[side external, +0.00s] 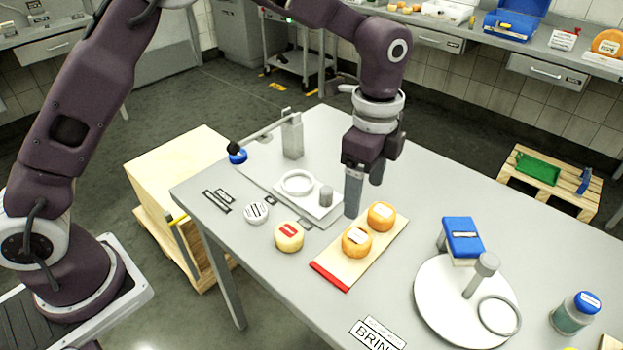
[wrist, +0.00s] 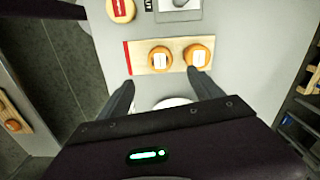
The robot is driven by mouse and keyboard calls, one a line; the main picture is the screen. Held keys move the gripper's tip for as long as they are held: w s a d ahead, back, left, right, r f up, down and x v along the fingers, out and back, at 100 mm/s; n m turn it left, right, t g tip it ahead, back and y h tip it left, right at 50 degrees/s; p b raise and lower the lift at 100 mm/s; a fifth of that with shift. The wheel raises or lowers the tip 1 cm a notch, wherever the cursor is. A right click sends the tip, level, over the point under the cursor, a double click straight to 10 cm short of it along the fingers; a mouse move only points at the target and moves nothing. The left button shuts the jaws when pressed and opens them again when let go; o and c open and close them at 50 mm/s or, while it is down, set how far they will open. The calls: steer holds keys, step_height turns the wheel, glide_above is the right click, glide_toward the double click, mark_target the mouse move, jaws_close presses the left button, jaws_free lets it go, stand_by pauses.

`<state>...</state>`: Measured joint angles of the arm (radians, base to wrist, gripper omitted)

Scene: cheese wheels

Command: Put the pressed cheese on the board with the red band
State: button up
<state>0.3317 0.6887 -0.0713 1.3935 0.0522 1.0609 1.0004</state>
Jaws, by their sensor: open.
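The board with the red band (side external: 333,262) lies on the table, its red end toward the near left. Two orange cheeses with white labels, a nearer one (side external: 356,242) and a farther one (side external: 381,216), sit on it. A pale cheese with a red label (side external: 289,236) stands on the table left of the board. A whitish cheese with a striped label (side external: 256,212) is further left. I cannot tell from looks which cheese is the pressed one. My gripper (side external: 365,192) is open and empty above the table by the board. The wrist view shows the board (wrist: 140,57) beyond its fingertips (wrist: 160,79).
A press with a white ring (side external: 297,182) and grey weight (side external: 326,196) stands behind the pale cheese. A BRINE label (side external: 377,333) lies near the front edge.

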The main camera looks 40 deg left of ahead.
steer(key=s+a+r+n+t, duration=0.3)
steer(key=s+a+r+n, duration=0.5)
steer(key=s+a+r, duration=0.45)
steer(key=s+a+n+t, duration=0.2)
steer(key=s+a+n, duration=0.2)
steer(key=s+n, duration=0.4)
steer(key=s, duration=0.6)
steer(key=shift+r+t, duration=0.15)
steer(key=shift+t, duration=0.15)
